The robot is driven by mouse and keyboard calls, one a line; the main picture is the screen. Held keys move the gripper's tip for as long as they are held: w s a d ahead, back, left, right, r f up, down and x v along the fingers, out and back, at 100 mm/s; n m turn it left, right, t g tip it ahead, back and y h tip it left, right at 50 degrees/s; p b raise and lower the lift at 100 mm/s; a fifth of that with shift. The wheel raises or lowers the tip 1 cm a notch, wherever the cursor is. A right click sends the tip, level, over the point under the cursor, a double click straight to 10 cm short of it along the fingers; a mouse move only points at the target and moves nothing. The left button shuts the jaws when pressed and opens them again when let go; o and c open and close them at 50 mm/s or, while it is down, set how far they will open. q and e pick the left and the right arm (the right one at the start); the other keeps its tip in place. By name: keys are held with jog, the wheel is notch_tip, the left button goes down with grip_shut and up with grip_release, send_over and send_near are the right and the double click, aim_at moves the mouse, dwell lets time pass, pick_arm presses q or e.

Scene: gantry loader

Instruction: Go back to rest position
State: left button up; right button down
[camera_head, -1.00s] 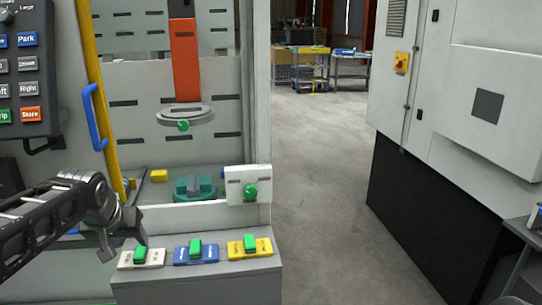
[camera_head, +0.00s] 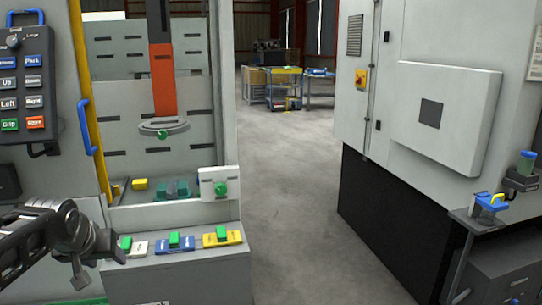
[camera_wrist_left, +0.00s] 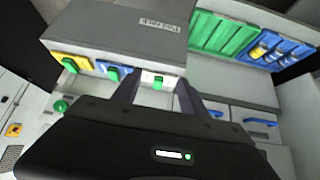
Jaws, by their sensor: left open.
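My left gripper (camera_head: 100,264) is at the lower left in the head view, beside the front ledge, with its jaws open. In the left wrist view the two fingers (camera_wrist_left: 155,90) stand apart. A white plate with a green switch (camera_wrist_left: 157,81) shows between them, and nothing appears held. In the head view the white plate (camera_head: 138,248), blue plate (camera_head: 181,244) and yellow plate (camera_head: 227,239) stand in a row on the grey ledge (camera_head: 195,265), each with a green switch. My right gripper is not in view.
A button pendant (camera_head: 25,90) hangs at the left, next to a yellow post (camera_head: 90,110) with a blue handle. A grey cabinet (camera_head: 455,60) stands at the right, with a small side shelf (camera_head: 505,222). Open floor (camera_head: 285,200) lies between.

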pick_arm(q)
jog(key=w+d+f+m+t+h, duration=0.1)
jog(key=w+d+f+t+h, duration=0.1)
jog(key=w+d+f, duration=0.6)
jog(key=s+d+f+g+h+p, duration=0.1)
jog(key=s+d+f, duration=0.1)
jog(key=d+f, duration=0.45)
jog(key=s+d+f+h+p, duration=0.1)
jog(key=s+d+f, duration=0.2)
jog(key=f, duration=0.6)
jog(key=s+d+f+g+h+p, duration=0.2)
jog(key=s+d+f+g, duration=0.1)
jog(key=s+d+f, duration=0.85)
jog(key=s+d+f+g+p, duration=0.1)
jog(key=s+d+f+g, duration=0.1)
jog(key=s, duration=0.6)
jog(key=s+d+f+g+p, duration=0.1)
jog(key=s+d+f+g, duration=0.1)
jog(key=s+f, duration=0.3)
jog(key=s, duration=0.3)
jog(key=shift+d+m, duration=0.35)
jog(key=shift+m, duration=0.05)
jog(key=shift+s+a, duration=0.1)
jog(key=shift+s, duration=0.05)
